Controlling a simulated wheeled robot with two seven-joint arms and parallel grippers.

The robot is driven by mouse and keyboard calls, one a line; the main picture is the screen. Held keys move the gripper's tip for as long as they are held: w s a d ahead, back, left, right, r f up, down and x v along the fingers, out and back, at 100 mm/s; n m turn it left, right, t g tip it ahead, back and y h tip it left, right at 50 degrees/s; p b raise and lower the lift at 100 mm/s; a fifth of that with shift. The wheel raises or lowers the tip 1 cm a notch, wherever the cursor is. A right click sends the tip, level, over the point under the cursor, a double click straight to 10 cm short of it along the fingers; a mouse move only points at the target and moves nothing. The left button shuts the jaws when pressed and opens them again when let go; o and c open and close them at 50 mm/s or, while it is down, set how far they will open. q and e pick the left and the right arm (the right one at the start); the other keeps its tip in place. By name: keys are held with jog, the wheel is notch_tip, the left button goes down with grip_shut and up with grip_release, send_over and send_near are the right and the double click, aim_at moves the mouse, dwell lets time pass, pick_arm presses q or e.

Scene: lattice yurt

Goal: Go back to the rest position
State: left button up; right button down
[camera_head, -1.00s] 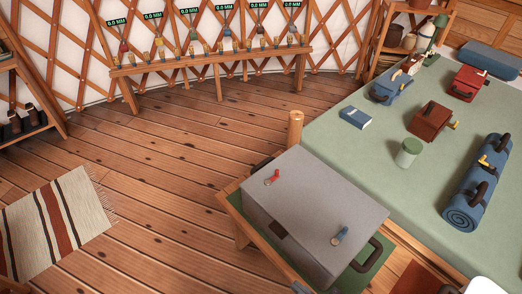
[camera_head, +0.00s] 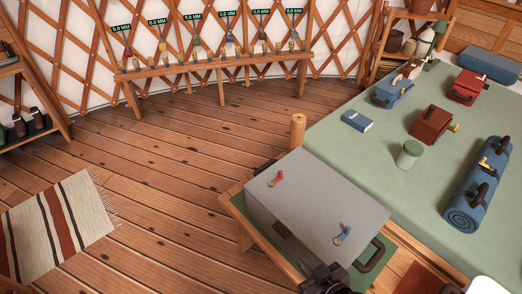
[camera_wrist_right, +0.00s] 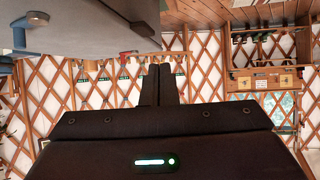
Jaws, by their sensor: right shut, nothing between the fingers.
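My right gripper (camera_head: 326,277) shows dark at the bottom edge of the head view, close to the front of the grey case (camera_head: 318,205). In the right wrist view its two fingers (camera_wrist_right: 155,84) are together, with nothing between them. The grey case has a red lever (camera_head: 276,178) and a blue lever (camera_head: 342,236) on its top. The blue lever also shows at the upper left of the right wrist view (camera_wrist_right: 36,30). The gripper is apart from the blue lever. My left gripper is in neither view.
The case stands on a green mat (camera_head: 380,262) on a low wooden bench. A striped rug (camera_head: 60,225) lies left. Open plank floor (camera_head: 165,175) lies between.

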jog(key=s+d+r+m+g+h, duration=0.3)
jog(key=d+r+m+g+h, duration=0.15)
jog(key=d+r+g, duration=0.45)
notch_tip(320, 180, down, 29)
jog(key=s+t, duration=0.1)
jog(key=s, duration=0.1)
jog(key=s+d+f+n+g, duration=0.1)
jog(key=s+d+f, duration=0.1)
jog(key=s+f, duration=1.6)
jog(key=shift+s+d+f+h, duration=0.2)
jog(key=shift+s+d+h, duration=0.2)
jog(key=shift+s, duration=0.5)
jog(key=shift+a, duration=0.1)
